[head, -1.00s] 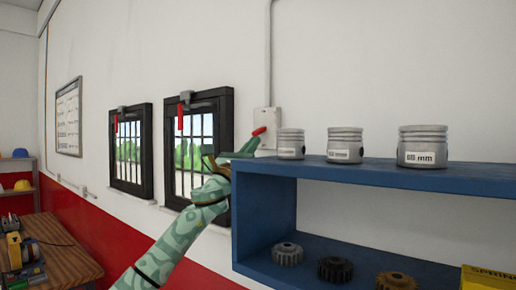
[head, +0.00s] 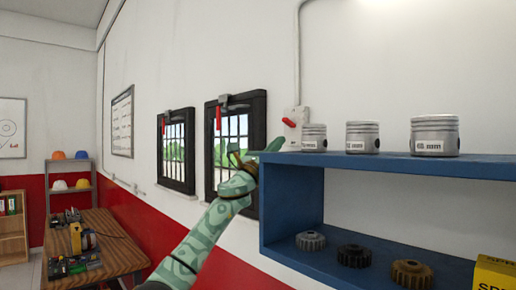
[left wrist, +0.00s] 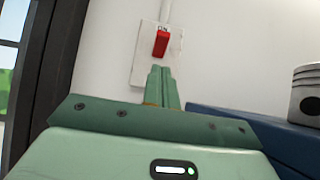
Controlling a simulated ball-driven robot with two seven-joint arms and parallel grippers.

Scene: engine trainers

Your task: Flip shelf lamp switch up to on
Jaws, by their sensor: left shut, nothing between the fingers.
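The lamp switch is a red lever (head: 289,122) on a pale wall plate (head: 298,116) behind the left end of the blue shelf. The lever juts out from the plate with its free end tilted up. In the left wrist view the red lever (left wrist: 161,42) sits just under small "ON" lettering on the plate (left wrist: 145,68). My left gripper (head: 275,146) is shut and empty, just below the lever and apart from it. Its closed fingertips (left wrist: 162,72) show below the lever in the left wrist view. My right gripper is not in view.
The blue shelf (head: 380,164) is close right of my left gripper, with several metal pistons (head: 434,136) on top and gears (head: 354,256) below. A barred window (head: 235,150) is behind my left arm. A wooden workbench (head: 110,245) stands at left.

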